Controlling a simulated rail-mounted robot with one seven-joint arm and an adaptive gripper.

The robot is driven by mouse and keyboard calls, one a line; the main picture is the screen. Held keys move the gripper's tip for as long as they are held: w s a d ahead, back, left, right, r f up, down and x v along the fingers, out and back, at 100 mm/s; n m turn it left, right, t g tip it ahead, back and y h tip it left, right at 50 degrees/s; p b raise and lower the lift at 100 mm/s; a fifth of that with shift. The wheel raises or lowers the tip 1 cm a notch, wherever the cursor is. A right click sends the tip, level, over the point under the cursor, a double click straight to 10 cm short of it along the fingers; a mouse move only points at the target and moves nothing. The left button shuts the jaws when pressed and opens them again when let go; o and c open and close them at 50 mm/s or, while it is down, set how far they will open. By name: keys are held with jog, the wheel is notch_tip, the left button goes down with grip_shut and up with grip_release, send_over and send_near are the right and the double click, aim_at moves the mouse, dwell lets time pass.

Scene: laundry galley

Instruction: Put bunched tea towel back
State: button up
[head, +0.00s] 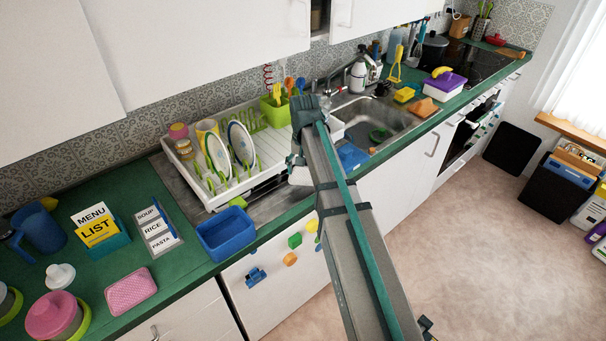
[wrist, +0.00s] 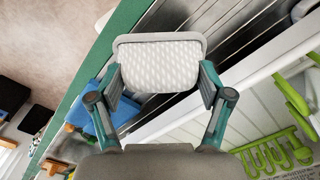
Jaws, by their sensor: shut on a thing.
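My gripper (head: 297,163) is at the front right corner of the dish rack, above the green counter's front edge. In the wrist view my gripper (wrist: 160,84) has its fingers on both sides of a pale grey-white textured pad (wrist: 160,52) with rounded corners. It may be the bunched tea towel, but I cannot tell for certain. In the head view the pale pad (head: 300,176) shows partly under my gripper, and my arm hides some of the area. A blue item (head: 352,156) lies by the sink's front edge.
The dish rack (head: 262,150) holds plates and a green caddy. The sink (head: 380,122) lies to its right. A blue tub (head: 226,234), a pink textured pad (head: 131,290), label cards (head: 157,230) and a blue jug (head: 40,229) stand left. The floor (head: 480,250) is clear in front.

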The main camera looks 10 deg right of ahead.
aim_at(303, 177)
jog(key=shift+w+a+f, duration=0.1)
jog(key=shift+w+f, duration=0.3)
jog(key=shift+f+p, duration=0.5)
jog(key=shift+f, duration=1.15)
jog(key=shift+f, duration=0.15)
jog(key=o, duration=1)
jog(key=shift+c, duration=0.2)
notch_tip(303, 177, up, 12)
jog(key=b, duration=0.2)
jog(key=shift+r+b, duration=0.2)
jog(key=shift+b, duration=0.2)
